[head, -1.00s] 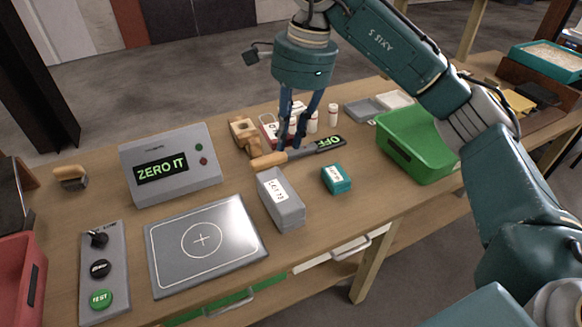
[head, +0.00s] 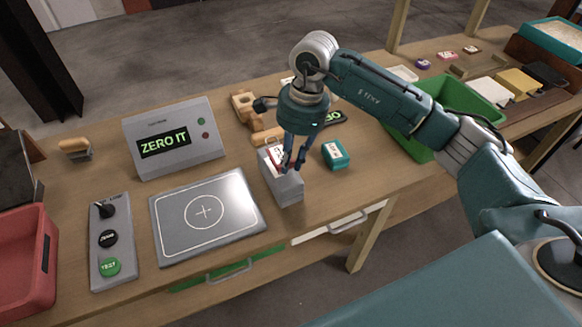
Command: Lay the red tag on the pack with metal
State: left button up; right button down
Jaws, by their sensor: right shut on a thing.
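My right gripper (head: 290,168) comes down over the grey pack (head: 289,192). It is shut on the red tag (head: 273,156), which has a white face and a red edge. The tag is at the top of the grey pack, partly hidden by the fingers; I cannot tell whether it touches the pack. A smaller teal pack (head: 336,154) with a white label lies to the right, apart from the gripper. Which pack holds metal does not show. My left gripper is not in view.
A detector box (head: 175,138) reads "ZERO IT". In front of it lie a grey plate (head: 208,217) with a cross, bare, and a button panel (head: 111,240). A wooden-handled tool (head: 267,137) lies behind the grey pack. A green bin (head: 452,98) stands right, a red bin (head: 28,258) left.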

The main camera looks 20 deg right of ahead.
aim_at(292, 168)
notch_tip(292, 168, down, 4)
jog(key=shift+f+p, duration=0.1)
jog(key=shift+p, duration=0.5)
jog(key=shift+f, duration=0.2)
jog(key=c, duration=1.9)
grip_release()
